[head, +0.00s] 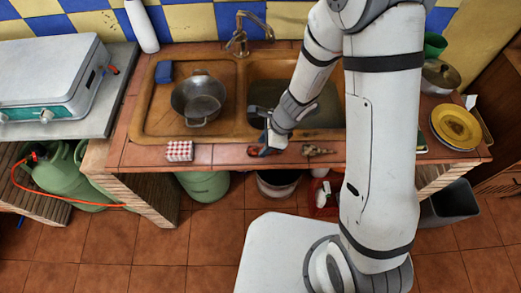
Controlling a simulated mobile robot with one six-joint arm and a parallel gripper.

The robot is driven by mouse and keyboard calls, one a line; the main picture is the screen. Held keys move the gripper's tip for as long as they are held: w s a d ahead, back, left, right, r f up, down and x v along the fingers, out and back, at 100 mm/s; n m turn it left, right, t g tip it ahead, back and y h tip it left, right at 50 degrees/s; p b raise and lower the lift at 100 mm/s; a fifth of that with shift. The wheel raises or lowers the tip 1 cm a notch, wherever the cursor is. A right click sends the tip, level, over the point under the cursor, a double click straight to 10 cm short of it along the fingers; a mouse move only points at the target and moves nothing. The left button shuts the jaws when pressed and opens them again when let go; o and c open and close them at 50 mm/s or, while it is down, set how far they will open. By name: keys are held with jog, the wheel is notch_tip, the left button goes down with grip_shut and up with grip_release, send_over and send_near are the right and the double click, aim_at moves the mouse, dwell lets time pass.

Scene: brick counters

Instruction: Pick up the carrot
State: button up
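My gripper (268,147) points down at the front edge of the brick counter (222,154), just in front of the sink. A small reddish and bluish shape (254,151) lies at its fingertips, on the left side. It is too small to tell whether this is the carrot. A small brownish, knobbly thing (318,150) lies on the counter edge to the right of the gripper. I cannot tell whether it is the carrot either. The fingers are too small and dark to show whether they are open or shut.
A brown double sink (150,115) holds a metal pot (199,97) in its left basin. A red checked box (179,151) stands left of my gripper. A stove (45,80) is at the left. Yellow plates (456,127) and a lidded pot (440,76) are at the right.

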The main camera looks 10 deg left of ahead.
jog(key=shift+x, duration=0.9)
jog(key=shift+c, duration=0.3)
jog(key=c, duration=0.7)
jog(key=shift+r, duration=0.1)
